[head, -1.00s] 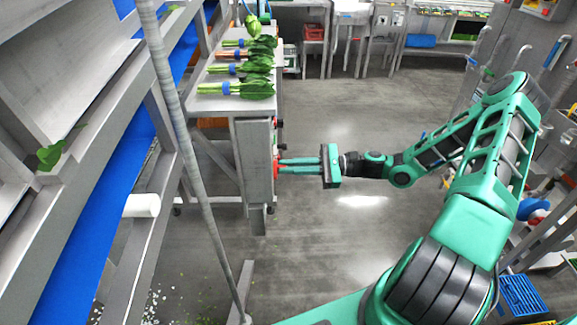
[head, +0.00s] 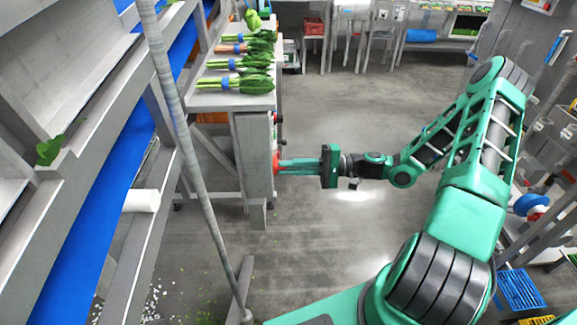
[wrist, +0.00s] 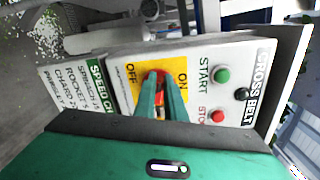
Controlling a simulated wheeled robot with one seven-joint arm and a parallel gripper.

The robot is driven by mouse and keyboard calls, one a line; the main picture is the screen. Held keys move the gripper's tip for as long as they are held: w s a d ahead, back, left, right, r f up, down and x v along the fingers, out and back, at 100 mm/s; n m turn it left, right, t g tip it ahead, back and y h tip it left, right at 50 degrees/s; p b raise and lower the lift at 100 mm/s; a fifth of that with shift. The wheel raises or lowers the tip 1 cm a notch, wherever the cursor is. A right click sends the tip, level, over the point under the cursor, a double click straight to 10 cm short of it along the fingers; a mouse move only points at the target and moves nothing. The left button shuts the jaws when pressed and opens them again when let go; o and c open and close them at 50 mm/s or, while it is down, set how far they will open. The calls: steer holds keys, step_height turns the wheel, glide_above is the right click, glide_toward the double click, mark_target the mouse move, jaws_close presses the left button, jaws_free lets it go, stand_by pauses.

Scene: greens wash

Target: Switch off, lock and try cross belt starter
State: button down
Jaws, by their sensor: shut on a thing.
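The cross belt starter (wrist: 205,55) is a pale panel filling the middle of the wrist view, lettered CROSS BELT, with OFF and ON labels. A red switch handle (wrist: 162,76) sits between those labels. My gripper (wrist: 164,84) is shut on this handle, its green fingers hiding part of it, so I cannot tell which position it points to. A green START button (wrist: 222,76), a red STOP button (wrist: 218,115) and a black round part (wrist: 241,94) are on the panel. In the head view my gripper (head: 282,165) reaches left to the red handle.
A speed chart card (wrist: 72,95) is beside the panel. In the head view, a table (head: 225,100) behind the starter bears bunches of greens (head: 240,84). A slanted grey post (head: 182,125) and a blue belt (head: 95,205) are to the left. The floor around my forearm is clear.

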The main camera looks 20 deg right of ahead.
steer(key=shift+f+n, duration=0.2)
steer(key=shift+n, duration=0.5)
steer(key=shift+f+n, duration=0.15)
steer(key=shift+n, duration=0.55)
steer(key=c, duration=1.8)
jaws_free()
steer(key=v, duration=1.1)
steer(key=shift+a, duration=0.1)
